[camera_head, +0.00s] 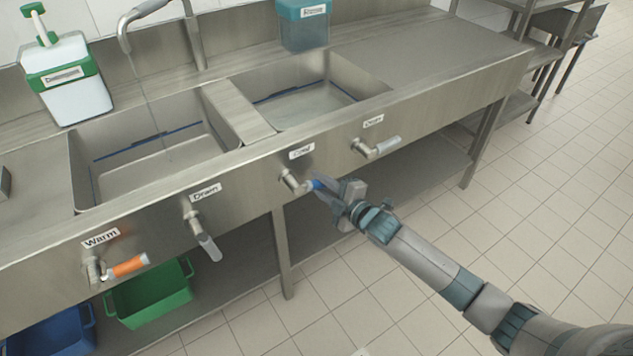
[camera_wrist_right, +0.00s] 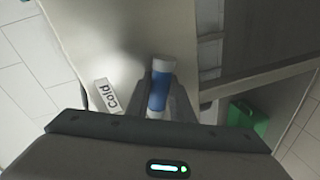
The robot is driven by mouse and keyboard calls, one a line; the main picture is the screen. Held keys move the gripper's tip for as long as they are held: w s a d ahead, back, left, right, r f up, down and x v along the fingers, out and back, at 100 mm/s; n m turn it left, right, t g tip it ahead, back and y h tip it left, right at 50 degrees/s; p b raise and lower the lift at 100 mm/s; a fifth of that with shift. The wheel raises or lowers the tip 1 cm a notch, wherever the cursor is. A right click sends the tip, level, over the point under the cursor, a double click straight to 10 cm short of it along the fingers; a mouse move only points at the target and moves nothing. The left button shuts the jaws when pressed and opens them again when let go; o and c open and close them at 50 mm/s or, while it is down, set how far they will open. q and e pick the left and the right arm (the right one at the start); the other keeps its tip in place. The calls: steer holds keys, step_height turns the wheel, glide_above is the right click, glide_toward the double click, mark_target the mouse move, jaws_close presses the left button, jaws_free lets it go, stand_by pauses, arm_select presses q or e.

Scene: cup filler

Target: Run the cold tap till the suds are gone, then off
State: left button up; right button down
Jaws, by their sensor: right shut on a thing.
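The cold tap (camera_head: 293,182) sticks out of the sink's front panel under its "Cold" label (camera_head: 301,151). My right gripper (camera_head: 322,187) is shut on its blue handle (camera_head: 317,184). The right wrist view also shows the blue handle (camera_wrist_right: 159,88) between the two fingers. A curved spout (camera_head: 125,38) hangs over the left basin (camera_head: 150,187), and a thin, faint stream seems to fall from it. I see no clear suds in the left basin or the right basin (camera_head: 347,78); each has a blue line on its walls. My left gripper is not in view.
The warm tap (camera_head: 128,266) has an orange handle. Two grey-handled drain levers (camera_head: 208,246) (camera_head: 387,145) sit on the same panel. A soap dispenser (camera_head: 72,88) and teal container (camera_head: 303,25) stand behind. Green (camera_head: 150,300) and blue (camera_head: 52,334) bins sit below.

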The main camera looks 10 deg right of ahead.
step_height(320, 180, up, 2)
steer(key=shift+d+n+h+p, duration=0.15)
steer(key=shift+n+h+p, duration=0.15)
steer(key=shift+n+p, duration=0.7)
steer(key=shift+r+n+p, duration=0.3)
steer(key=shift+n+p, duration=0.15)
steer(key=shift+n, duration=0.05)
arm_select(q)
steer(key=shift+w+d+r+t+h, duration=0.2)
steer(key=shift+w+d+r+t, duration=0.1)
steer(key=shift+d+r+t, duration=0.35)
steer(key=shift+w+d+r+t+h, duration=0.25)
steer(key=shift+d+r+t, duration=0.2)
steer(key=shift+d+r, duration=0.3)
arm_select(e)
steer(key=shift+h, duration=0.3)
steer(key=c, duration=1.6)
jaws_free()
steer(key=shift+o, duration=0.2)
